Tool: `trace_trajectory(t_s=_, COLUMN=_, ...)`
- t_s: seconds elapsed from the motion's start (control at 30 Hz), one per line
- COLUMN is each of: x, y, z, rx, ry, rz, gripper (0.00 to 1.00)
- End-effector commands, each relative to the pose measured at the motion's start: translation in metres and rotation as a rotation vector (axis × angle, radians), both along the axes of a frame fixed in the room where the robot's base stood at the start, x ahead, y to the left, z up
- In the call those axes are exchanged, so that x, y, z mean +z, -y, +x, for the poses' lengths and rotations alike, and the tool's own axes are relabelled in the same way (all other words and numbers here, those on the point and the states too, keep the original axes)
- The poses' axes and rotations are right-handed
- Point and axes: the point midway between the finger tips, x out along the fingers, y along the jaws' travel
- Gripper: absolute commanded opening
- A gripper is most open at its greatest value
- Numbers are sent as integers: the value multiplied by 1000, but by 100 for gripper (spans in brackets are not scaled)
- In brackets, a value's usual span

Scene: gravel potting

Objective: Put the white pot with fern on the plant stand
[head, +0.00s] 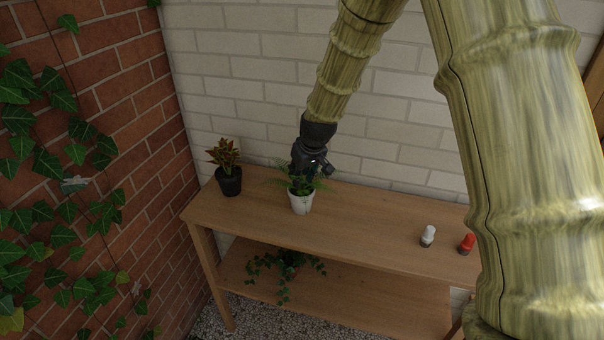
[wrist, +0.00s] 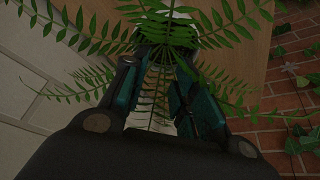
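The white pot with fern (head: 301,204) stands upright on the top board of a two-level wooden stand (head: 365,232). My gripper (head: 304,172) points down at the fern from above, behind and among its fronds. In the wrist view the two fingers (wrist: 165,65) are apart, with green fern fronds (wrist: 152,100) between and around them. I see no finger closed on the pot's rim.
A dark pot with a reddish-yellow plant (head: 229,180) stands to the left. A white-topped bottle (head: 428,236) and a red-topped one (head: 467,243) stand at the right. A trailing plant (head: 287,264) is on the lower shelf. The top board between fern and bottles is clear.

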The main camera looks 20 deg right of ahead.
Motion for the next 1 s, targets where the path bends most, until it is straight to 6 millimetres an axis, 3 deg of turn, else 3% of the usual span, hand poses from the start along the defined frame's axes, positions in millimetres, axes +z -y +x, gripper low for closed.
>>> trace_trajectory(t_s=0.47, x=7, y=0, z=-1, rx=0, ry=1, rz=0, gripper=38)
trace_trajectory(t_s=1.0, x=68, y=5, z=-26, rx=1, ry=2, rz=-1, gripper=38)
